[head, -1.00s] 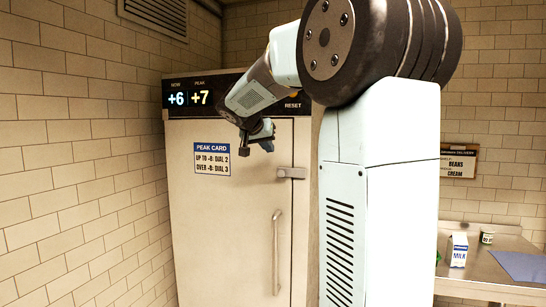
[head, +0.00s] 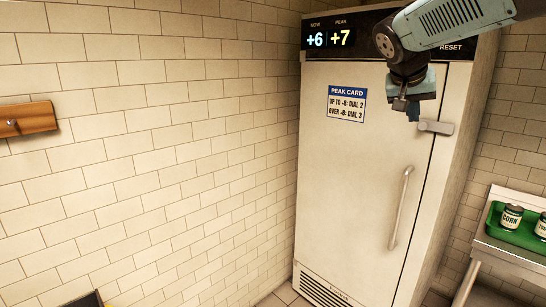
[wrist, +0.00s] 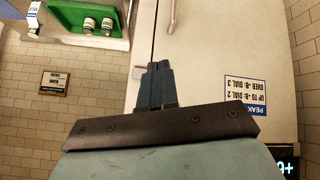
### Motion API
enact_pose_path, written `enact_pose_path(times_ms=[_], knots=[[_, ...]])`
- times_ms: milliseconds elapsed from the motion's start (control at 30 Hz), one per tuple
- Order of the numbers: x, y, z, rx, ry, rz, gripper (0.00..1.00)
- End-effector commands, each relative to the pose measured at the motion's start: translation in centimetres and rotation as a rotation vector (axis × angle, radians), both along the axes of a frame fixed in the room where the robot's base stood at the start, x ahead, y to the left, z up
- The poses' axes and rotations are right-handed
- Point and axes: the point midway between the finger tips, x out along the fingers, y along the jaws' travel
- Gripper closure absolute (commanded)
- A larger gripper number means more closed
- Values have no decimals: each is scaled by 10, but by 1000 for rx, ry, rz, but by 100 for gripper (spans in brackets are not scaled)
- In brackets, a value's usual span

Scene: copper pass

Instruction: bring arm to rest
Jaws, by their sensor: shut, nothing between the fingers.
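My gripper (head: 413,108) hangs from my arm in front of the upper part of a tall cream fridge (head: 365,180) in the head view. Its fingers are together and hold nothing. In the wrist view the shut fingers (wrist: 154,82) stand out against the fridge door, touching nothing that I can see. The arm enters the head view from the top right and covers part of the fridge's dark display panel. The panel reads NOW +6 and PEAK +7, with RESET at its right.
A peak card (head: 347,104) is fixed to the fridge door, left of the latch (head: 435,128) and handle (head: 401,208). At right, a steel table (head: 495,247) bears a green tray (head: 505,234) with cans. A wooden rail (head: 28,120) is on the left wall.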

Motion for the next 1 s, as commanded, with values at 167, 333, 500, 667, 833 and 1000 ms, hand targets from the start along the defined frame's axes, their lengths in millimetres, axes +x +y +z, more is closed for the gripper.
enact_pose_path(times_ms=[167, 333, 500, 667, 833, 1000], knots=[[-65, 27, -37, 79, 71, 143, 100], [-120, 55, -76, 151, 116, 288, 100], [-166, 79, -113, 210, 137, 422, 100], [-191, 93, -134, 243, 141, 498, 100], [-198, 98, -141, 254, 141, 525, 100], [-198, 98, -141, 254, 141, 525, 100]])
